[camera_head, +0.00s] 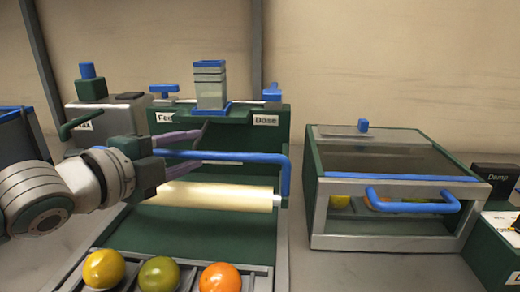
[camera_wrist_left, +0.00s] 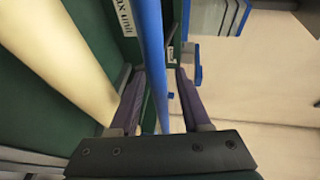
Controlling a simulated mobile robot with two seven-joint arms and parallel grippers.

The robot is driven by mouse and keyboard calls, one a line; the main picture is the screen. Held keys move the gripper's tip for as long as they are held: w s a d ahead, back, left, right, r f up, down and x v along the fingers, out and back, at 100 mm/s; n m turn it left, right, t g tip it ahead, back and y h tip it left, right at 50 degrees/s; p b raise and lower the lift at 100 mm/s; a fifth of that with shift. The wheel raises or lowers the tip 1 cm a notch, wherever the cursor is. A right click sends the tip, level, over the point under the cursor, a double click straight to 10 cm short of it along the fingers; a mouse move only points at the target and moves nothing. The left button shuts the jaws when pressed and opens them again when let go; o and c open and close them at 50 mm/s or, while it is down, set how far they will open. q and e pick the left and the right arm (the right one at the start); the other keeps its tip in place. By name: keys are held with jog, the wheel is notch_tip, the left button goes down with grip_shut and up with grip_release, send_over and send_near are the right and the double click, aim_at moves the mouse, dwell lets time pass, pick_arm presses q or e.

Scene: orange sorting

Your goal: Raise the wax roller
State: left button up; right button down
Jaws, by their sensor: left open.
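The wax roller is a cream cylinder (camera_head: 210,196) across the green machine, with a blue bar handle (camera_head: 250,157) above it that bends down at its right end. My left gripper (camera_head: 200,148) reaches in from the left at the handle's left part. In the left wrist view the blue bar (camera_wrist_left: 152,60) runs between the two open purple fingers (camera_wrist_left: 162,95), with the roller (camera_wrist_left: 60,60) to the left. The fingers look apart from each other, and I cannot tell whether either touches the bar. My right gripper is not in view.
A yellow fruit (camera_head: 103,270), a green one (camera_head: 159,274) and an orange (camera_head: 220,278) sit in front of the roller. A glass-lidded box (camera_head: 385,225) with a blue handle stands right. A wax unit (camera_head: 100,117) stands behind my left arm.

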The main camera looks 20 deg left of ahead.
pick_arm(q)
jog(key=shift+w+d, duration=0.1)
jog(key=shift+w, duration=0.25)
grip_shut()
dwell(1.3)
